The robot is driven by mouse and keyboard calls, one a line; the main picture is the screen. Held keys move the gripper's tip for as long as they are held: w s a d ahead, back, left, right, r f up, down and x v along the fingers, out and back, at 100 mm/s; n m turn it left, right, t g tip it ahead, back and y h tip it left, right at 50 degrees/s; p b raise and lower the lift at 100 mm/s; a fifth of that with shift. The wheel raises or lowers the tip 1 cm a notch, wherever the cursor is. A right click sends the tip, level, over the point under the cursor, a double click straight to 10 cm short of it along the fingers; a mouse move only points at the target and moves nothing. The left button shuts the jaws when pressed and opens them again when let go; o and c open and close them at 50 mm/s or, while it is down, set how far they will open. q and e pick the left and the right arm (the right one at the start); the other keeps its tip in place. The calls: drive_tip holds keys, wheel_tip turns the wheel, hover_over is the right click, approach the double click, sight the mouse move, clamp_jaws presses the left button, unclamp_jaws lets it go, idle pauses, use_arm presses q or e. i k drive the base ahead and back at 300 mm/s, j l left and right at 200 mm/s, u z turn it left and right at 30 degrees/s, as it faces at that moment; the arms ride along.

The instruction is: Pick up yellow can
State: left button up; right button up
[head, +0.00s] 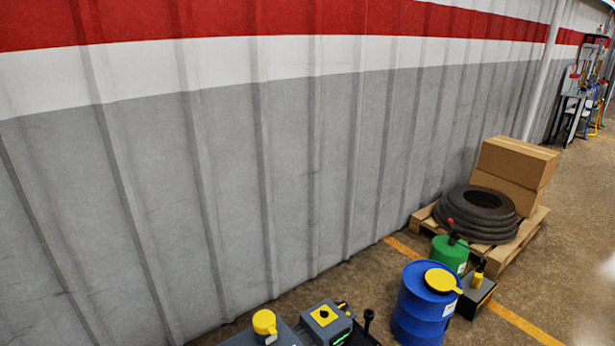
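A small yellow can (264,323) with a pale label stands upright at the bottom of the head view. It appears to stand on a dark grey-blue surface (285,335), of which only a part shows at the lower edge. Neither of my grippers shows in this view, so whether they are open or shut is hidden.
Right of the can is a grey device (326,322) with a yellow top. Further right stand a blue barrel (424,310) with a yellow lid and a green canister (450,253). A pallet (540,222) bears black coils (478,217) and cardboard boxes (516,170). A ribbed wall (160,190) runs behind.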

sight(477, 278)
drive_tip(key=z, duration=1.25)
drive_tip(key=u, duration=1.4)
drive_tip(key=z, duration=1.4)
drive_tip(key=i+l+z, duration=0.2)
drive_tip(key=i+z, duration=0.15)
drive_tip(key=i, duration=0.15)
drive_tip(key=i+l+z, duration=0.1)
drive_tip(key=i+z, duration=0.25)
drive_tip(key=i, duration=1.3)
